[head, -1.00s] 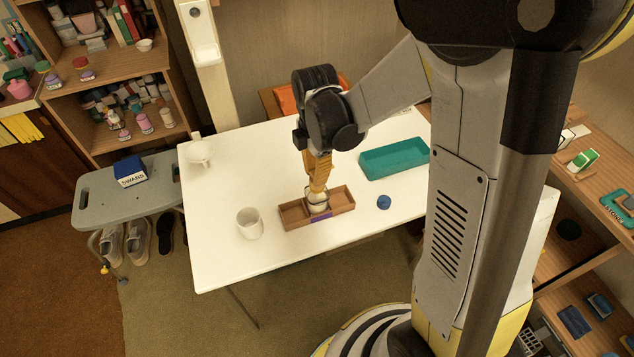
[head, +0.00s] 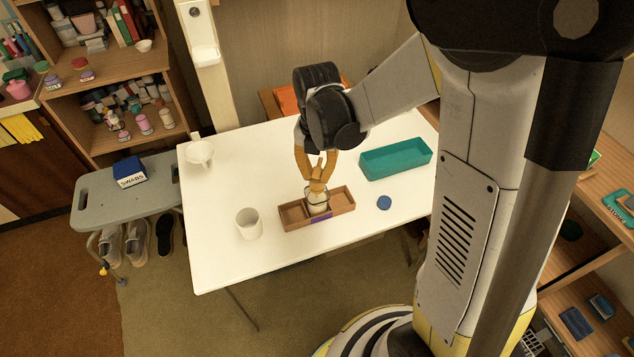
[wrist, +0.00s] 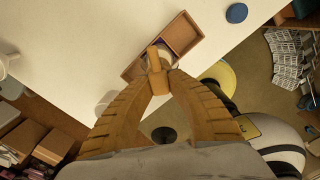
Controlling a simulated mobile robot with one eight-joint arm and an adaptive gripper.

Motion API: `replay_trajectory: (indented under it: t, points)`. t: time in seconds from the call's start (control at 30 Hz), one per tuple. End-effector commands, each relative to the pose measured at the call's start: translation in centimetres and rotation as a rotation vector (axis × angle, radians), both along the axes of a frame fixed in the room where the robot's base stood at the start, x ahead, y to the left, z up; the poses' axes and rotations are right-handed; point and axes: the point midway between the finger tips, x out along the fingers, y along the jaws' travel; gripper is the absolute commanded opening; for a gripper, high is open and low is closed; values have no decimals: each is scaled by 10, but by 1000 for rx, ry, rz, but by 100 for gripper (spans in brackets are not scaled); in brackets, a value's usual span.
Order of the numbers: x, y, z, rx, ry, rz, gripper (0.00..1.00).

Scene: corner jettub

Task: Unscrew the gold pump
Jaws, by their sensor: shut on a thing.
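The gold pump (wrist: 154,57) sits on top of a pale bottle (head: 318,203), which stands upright in the middle of a wooden divided tray (head: 343,199) on the white table. My gripper (head: 318,180) points down from above, with its tan fingers closed together around the pump. In the wrist view the fingertips meet at the pump (wrist: 157,76), and the bottle and part of the tray (wrist: 180,33) show behind it. The fingers hide much of the pump. I cannot tell how far it is unscrewed.
A white cup (head: 249,225) stands left of the tray. A blue round lid (head: 384,202) lies to its right, and a teal tray (head: 396,158) lies behind that. A white pitcher-like vessel (head: 200,154) stands at the table's back left. The white table (head: 225,265) is clear at the front.

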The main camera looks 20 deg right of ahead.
Motion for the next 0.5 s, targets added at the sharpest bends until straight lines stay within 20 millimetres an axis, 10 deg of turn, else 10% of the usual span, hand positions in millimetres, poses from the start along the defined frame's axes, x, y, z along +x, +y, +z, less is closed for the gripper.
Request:
replay_trajectory:
  t: [0.4,0.5]
  points:
    - [0,0,0,0,0,52,0]
    - [0,0,0,0,0,52,42]
